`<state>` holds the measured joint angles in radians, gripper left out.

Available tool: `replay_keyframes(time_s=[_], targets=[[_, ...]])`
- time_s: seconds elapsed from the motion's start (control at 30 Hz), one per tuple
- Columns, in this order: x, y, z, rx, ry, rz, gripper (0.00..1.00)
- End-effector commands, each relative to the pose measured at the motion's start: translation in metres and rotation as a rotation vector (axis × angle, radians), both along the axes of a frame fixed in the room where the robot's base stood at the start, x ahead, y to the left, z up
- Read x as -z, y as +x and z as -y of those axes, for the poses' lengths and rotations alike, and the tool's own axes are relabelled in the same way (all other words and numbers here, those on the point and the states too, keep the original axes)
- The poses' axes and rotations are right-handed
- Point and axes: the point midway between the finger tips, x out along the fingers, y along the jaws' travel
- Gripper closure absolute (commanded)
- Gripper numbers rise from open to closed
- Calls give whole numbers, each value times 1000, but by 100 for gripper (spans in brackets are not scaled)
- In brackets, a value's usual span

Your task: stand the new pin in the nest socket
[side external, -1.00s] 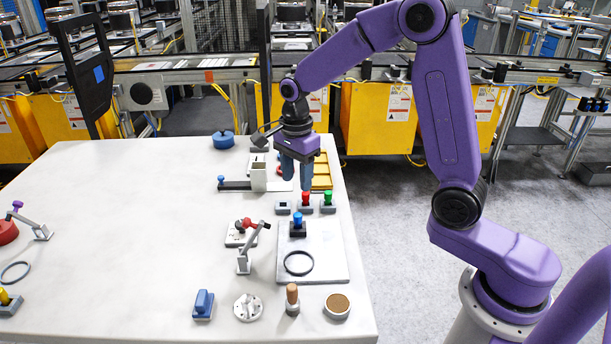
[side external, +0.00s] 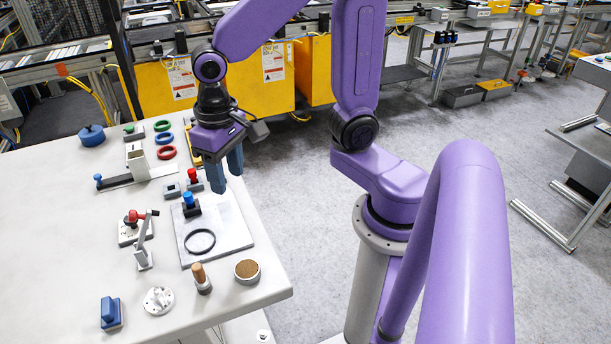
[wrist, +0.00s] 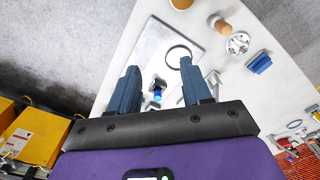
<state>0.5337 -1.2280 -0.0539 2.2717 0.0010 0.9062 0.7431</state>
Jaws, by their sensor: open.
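A blue pin (side external: 188,198) stands upright in a black block (side external: 191,210) on the grey plate (side external: 236,232). A red pin (side external: 193,175) stands in a small block behind it, beside a grey square socket block (side external: 172,188) that looks empty. I cannot tell which pin is the new one. My gripper (side external: 227,181) is open and empty, pointing down, its fingers right of the red pin in the side view. In the wrist view, the blue pin (wrist: 157,95) shows between the fingers of my gripper (wrist: 160,67), apart from them. The fingers may hide a green pin.
A black ring (side external: 200,242) lies on the plate. A red-handled clamp (side external: 139,232) stands left of it. A wooden-topped peg (side external: 200,279), a brown-topped disc (side external: 247,271) and a blue block (side external: 110,313) are in front. Coloured rings (side external: 165,138) lie behind. The left tabletop is clear.

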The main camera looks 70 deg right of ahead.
Motion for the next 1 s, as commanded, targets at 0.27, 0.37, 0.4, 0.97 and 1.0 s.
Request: replay_keyframes(time_s=[0.27, 0.37, 0.4, 0.97, 1.0], targets=[[-2, -76, 14, -604, 1, 13, 51], [-1, -101, 21, -803, 0, 16, 51], [0, -109, 24, -872, 0, 17, 51], [2, -140, 36, -1150, -1, 22, 51], [2, -140, 35, -1149, -1, 22, 51]])
